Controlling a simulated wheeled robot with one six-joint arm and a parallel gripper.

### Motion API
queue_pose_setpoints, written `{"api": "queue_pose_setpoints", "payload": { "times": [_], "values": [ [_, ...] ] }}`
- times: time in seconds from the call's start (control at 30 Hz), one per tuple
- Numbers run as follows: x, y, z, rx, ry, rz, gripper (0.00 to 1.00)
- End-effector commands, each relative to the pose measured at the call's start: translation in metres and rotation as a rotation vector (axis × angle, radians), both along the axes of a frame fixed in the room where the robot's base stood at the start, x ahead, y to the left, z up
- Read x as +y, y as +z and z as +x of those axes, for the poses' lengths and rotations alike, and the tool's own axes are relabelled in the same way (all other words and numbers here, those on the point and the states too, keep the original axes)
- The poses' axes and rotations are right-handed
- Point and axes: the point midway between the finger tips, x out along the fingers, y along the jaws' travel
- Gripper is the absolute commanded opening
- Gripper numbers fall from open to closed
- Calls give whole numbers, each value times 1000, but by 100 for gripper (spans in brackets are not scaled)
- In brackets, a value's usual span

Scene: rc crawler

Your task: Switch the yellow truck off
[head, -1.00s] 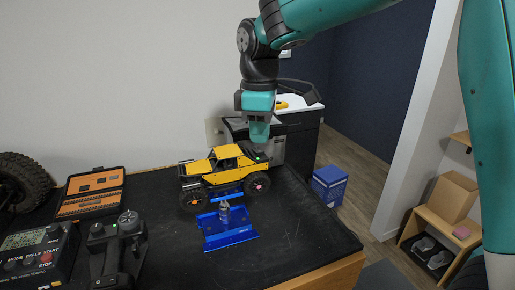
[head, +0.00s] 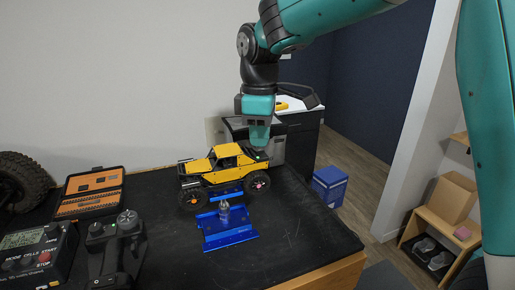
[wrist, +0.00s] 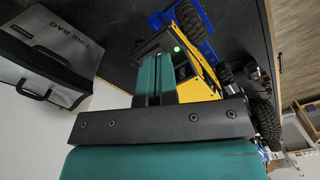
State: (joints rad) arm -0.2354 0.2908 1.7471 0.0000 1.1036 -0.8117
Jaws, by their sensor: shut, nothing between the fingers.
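The yellow truck (head: 229,158) stands on a blue stand on the black table, its rear to the right in the head view. A small green light (head: 257,158) glows at its rear; in the wrist view the green light (wrist: 177,50) is lit just beyond my fingertips. My gripper (head: 259,143) points down over the truck's rear, close above the light. Its teal fingers (wrist: 155,75) are together with nothing between them. I cannot tell whether they touch the truck. The gripper body hides part of the truck in the wrist view.
A blue tray (head: 230,240) with a small bottle (head: 224,211) lies in front of the truck. A transmitter (head: 117,250), a charger (head: 38,254) and an orange case (head: 92,187) are to the left. A grey bag (wrist: 45,55) stands behind. The table's front right is clear.

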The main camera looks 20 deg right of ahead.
Motion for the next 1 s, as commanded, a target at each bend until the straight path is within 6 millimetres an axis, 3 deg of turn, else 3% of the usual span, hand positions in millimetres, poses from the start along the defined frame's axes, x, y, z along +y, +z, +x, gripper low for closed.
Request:
{"api": "queue_pose_setpoints", "payload": {
  "times": [1.0],
  "values": [
    [0,-16,0,1,0,0,0]
  ]
}}
